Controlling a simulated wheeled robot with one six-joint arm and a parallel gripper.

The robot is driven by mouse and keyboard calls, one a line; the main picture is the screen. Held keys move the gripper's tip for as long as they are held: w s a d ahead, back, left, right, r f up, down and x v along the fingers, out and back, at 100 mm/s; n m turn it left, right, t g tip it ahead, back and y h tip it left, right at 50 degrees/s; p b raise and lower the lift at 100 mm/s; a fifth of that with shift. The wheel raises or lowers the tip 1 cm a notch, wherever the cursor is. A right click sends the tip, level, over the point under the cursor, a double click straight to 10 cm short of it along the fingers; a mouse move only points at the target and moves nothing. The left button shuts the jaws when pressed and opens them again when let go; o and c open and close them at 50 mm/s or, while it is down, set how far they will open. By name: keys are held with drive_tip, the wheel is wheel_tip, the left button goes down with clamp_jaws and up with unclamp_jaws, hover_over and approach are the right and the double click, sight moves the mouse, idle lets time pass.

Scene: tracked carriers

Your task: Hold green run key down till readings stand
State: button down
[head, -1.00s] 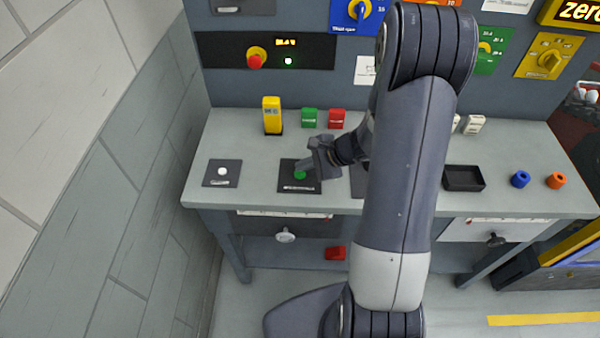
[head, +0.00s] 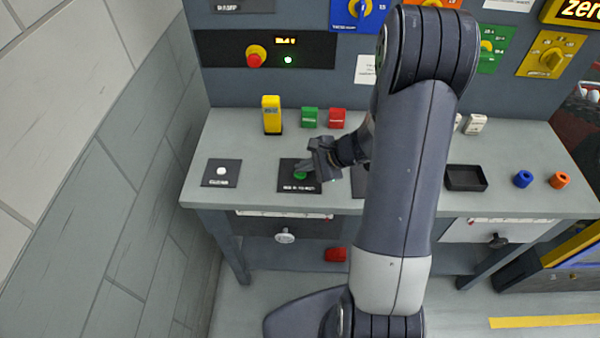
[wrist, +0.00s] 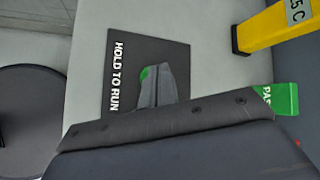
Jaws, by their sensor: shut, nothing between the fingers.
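The green run key (head: 300,175) sits on a black plate (head: 287,187) on the bench, left of centre in the head view. In the wrist view the plate (wrist: 118,50) reads "HOLD TO RUN", and a sliver of the green key (wrist: 145,74) shows beside the fingers. My gripper (head: 305,169) is shut and empty, its fingertips at the key. The fingers hide most of the key in the wrist view, so I cannot tell how far it is pressed. A small display (head: 286,41) on the back panel shows yellow characters too small to read, beside a lit green lamp (head: 288,60).
A white-buttoned plate (head: 222,173) lies left of the key. A yellow device (head: 272,115), a green block (head: 309,117) and a red block (head: 337,118) stand behind. A red stop button (head: 256,57) is on the panel. A black tray (head: 466,178) lies right.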

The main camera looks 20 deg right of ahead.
sight(304, 174)
drive_tip(key=shift+f+b, duration=0.45)
drive_tip(key=shift+b, duration=0.1)
idle(0.4)
drive_tip(key=shift+r, duration=0.1)
idle(3.5)
drive_tip(key=shift+r+p, duration=0.6)
drive_tip(key=shift+r, duration=0.25)
drive_tip(key=shift+r+p, duration=1.75)
drive_tip(key=shift+r, duration=0.75)
drive_tip(key=shift+f, duration=0.1)
